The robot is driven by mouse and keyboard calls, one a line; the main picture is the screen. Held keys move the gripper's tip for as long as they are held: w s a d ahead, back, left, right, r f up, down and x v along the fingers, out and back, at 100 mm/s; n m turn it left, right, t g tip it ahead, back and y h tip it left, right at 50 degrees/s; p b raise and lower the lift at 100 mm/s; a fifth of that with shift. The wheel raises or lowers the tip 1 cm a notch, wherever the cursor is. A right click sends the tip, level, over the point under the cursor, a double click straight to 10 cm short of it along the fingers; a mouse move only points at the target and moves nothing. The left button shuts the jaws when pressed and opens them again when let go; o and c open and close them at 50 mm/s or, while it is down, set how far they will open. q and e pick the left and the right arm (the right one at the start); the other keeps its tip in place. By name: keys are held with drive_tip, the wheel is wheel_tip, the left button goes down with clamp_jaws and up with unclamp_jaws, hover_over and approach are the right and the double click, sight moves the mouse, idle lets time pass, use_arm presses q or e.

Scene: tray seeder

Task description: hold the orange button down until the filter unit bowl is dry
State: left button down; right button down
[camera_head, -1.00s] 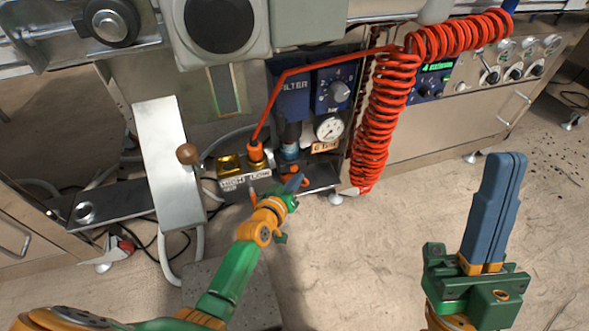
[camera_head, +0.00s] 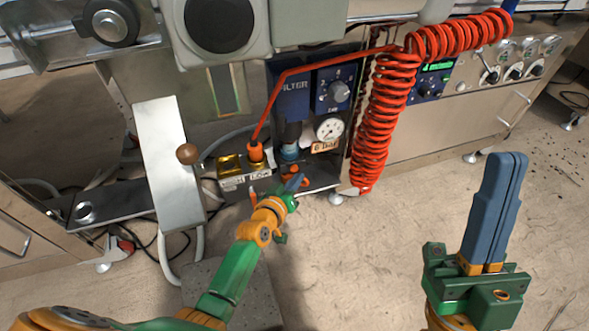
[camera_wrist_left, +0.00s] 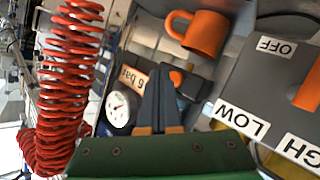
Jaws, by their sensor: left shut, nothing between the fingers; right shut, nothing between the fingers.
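The filter unit (camera_head: 292,97) is a blue block lettered FILTER. Its bowl (camera_head: 291,133) hangs below, dark with a light blue lower end; I cannot tell whether water is in it. A small orange round part, seemingly the orange button (camera_wrist_left: 177,77), shows just beside my left fingertips in the left wrist view. My left gripper (camera_head: 295,181) is shut and empty, its tips below the bowl; it also shows in the left wrist view (camera_wrist_left: 160,72). I cannot tell whether the tips touch the button. My right gripper (camera_head: 508,158) is shut and empty, over the floor at right.
An orange mug (camera_wrist_left: 205,35) stands beyond the button in the left wrist view. A pressure gauge (camera_head: 329,128), a regulator knob (camera_head: 340,91) and a coiled red hose (camera_head: 378,130) are right of the filter. A HIGH/LOW plate (camera_head: 245,180) with brass fittings is at left.

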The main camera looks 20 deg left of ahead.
use_arm(q)
drive_tip(key=shift+w+a, duration=0.2)
drive_tip(key=shift+w, duration=0.15)
drive_tip(key=shift+w+a+b, duration=0.25)
drive_tip(key=shift+w+b, duration=0.1)
idle(0.6)
idle(2.9)
drive_tip(key=shift+s+d+p, duration=0.45)
drive_tip(key=shift+s+p, duration=0.2)
drive_tip(key=shift+s, duration=0.05)
